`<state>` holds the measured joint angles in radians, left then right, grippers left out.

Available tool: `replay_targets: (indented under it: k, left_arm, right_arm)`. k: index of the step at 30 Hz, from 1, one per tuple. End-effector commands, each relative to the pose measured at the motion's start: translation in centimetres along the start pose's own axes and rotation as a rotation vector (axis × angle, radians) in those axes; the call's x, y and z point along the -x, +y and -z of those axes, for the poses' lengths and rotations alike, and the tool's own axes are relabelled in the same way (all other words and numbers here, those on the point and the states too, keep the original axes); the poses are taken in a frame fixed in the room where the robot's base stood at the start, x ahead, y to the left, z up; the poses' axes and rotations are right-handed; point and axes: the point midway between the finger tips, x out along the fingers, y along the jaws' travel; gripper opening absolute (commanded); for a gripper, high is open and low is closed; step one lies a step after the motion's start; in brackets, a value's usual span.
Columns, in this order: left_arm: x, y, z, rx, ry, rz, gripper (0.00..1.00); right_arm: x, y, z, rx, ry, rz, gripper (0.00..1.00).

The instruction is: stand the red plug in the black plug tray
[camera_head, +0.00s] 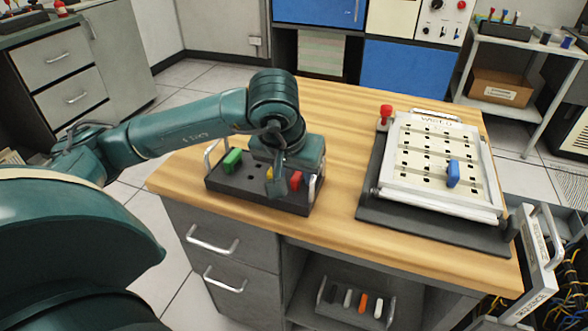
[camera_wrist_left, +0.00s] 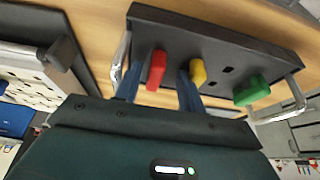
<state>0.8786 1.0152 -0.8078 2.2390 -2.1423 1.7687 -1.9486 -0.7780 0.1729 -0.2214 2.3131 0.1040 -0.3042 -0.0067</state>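The black plug tray (camera_head: 230,184) sits on the wooden tabletop, with a metal handle at each end. The red plug (camera_head: 296,181) is upright at the tray's right end; it also shows in the left wrist view (camera_wrist_left: 156,68). My left gripper (camera_wrist_left: 158,80) is down at the tray, open, with one finger on each side of the red plug and small gaps visible. The yellow plug (camera_wrist_left: 198,72) stands just outside one finger. The green plug (camera_head: 232,160) stands at the tray's other end. The red plug's lower end is hidden. My right gripper is not in view.
A hinged white card board (camera_head: 437,199) with a blue plug (camera_head: 453,173) in it and a red knob (camera_head: 385,114) beside it is on the right of the table. Bare tabletop lies between tray and board. An open shelf below holds a small rack (camera_head: 355,307).

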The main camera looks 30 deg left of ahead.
Motion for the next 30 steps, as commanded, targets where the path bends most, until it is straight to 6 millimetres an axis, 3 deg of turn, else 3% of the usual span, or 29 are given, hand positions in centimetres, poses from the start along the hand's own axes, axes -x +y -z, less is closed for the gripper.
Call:
replay_targets:
  k: [1, 5, 11, 21, 30]
  left_arm:
    - [0.0, 0.0, 0.0, 0.000, 0.001, -0.001, 0.40]
    - [0.0, 0.1, 0.0, 0.000, 0.002, -0.002, 0.40]
    - [0.1, 0.1, 0.0, 0.000, 0.002, -0.002, 0.40]
    - [8.4, 0.1, 0.2, -0.002, 0.008, -0.004, 0.40]
    - [12.8, 0.0, 0.1, 0.000, 0.003, -0.001, 0.40]
  right_arm:
    - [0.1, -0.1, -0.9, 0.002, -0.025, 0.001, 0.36]
    - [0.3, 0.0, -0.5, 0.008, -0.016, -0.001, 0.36]
    - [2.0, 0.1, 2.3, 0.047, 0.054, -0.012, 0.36]
    - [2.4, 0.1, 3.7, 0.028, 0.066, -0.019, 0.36]
    - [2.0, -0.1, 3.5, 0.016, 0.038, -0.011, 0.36]
